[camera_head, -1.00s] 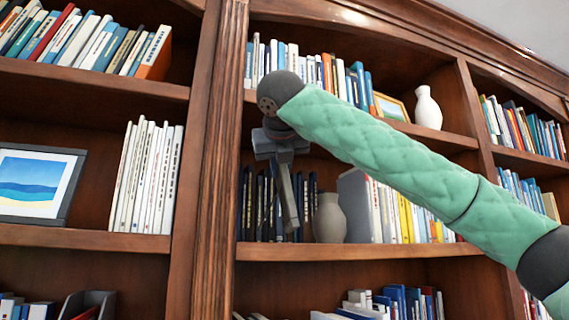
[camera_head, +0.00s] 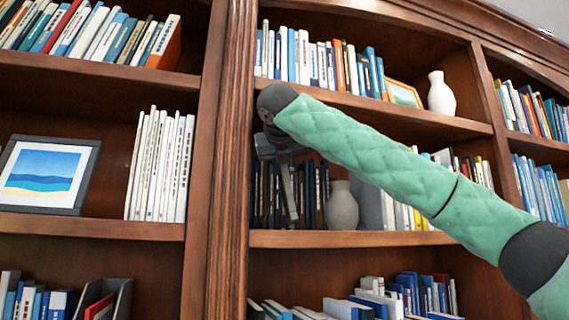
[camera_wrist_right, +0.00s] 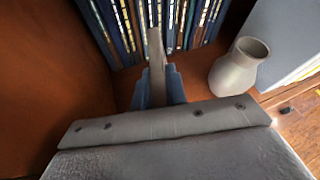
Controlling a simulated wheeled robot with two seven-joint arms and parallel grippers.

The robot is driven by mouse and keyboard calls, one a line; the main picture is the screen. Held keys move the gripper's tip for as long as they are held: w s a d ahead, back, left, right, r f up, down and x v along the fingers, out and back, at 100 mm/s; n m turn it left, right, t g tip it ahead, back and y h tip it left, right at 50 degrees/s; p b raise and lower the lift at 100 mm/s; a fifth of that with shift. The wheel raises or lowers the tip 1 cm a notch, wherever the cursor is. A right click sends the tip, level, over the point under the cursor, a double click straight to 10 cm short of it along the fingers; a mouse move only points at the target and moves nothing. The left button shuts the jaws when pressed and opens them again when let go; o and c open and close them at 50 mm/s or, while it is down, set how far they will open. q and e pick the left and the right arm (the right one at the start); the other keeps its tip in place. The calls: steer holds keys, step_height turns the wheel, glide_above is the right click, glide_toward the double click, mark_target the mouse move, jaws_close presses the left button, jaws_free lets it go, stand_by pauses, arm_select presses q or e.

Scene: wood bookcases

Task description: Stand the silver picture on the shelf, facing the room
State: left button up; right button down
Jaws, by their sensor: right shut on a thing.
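My right gripper (camera_wrist_right: 158,92) is in the middle shelf bay, its jaws shut on a thin grey slab, which seems to be the silver picture (camera_wrist_right: 156,48) seen edge-on. In the head view the picture (camera_head: 291,200) shows as a narrow grey strip hanging below the right gripper (camera_head: 284,160). Its face is hidden. Its lower end is close above the shelf board (camera_head: 350,239); I cannot tell whether it touches. My left gripper is not in view.
Dark books (camera_wrist_right: 190,22) stand behind the picture. A grey-beige vase (camera_head: 341,206) stands just to its right, with a grey block (camera_head: 369,206) beyond. A wooden upright (camera_head: 234,150) bounds the bay at left. A beach picture (camera_head: 45,176) stands in the left bay.

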steer(key=shift+w+a, duration=0.2)
steer(key=shift+w, duration=0.3)
steer(key=shift+w+a, duration=0.2)
steer(key=shift+w, duration=0.3)
steer(key=shift+w+f, duration=0.2)
steer(key=shift+f, duration=0.05)
steer(key=shift+s+f, duration=0.1)
steer(key=shift+f, duration=0.45)
steer(key=c, duration=1.3)
jaws_free()
steer(key=shift+s, duration=0.1)
